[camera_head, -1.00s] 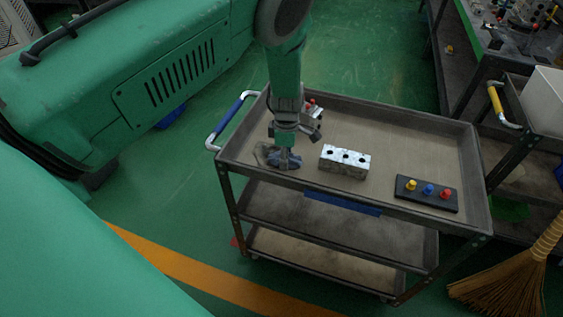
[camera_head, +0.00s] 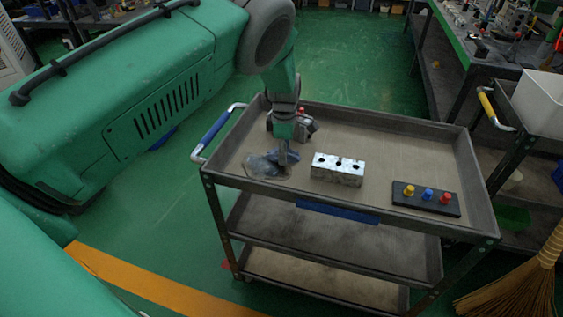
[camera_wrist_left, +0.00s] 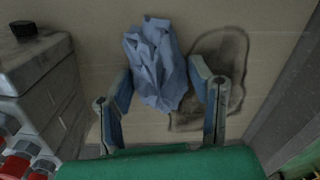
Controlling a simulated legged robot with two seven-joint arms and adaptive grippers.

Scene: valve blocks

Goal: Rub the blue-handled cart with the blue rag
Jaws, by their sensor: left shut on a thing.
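The cart with a blue handle (camera_head: 214,131) stands in front of me; its top tray (camera_head: 393,142) has a low rim. My left gripper (camera_head: 284,160) points down over the tray's left part. It is shut on the crumpled blue rag (camera_wrist_left: 157,65), which also shows at the fingertips in the head view (camera_head: 290,156). A dark smudge (camera_head: 258,166) lies on the tray just left of the rag; in the wrist view the smudge (camera_wrist_left: 213,72) is right of the rag. Contact between rag and tray is hard to tell. My right gripper is out of view.
A silver block with dark holes (camera_head: 337,170) sits right of the gripper. A black plate with yellow, blue and red knobs (camera_head: 425,198) lies further right. A grey block with red knobs (camera_wrist_left: 40,90) is close to the gripper. A broom (camera_head: 522,283) stands at right.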

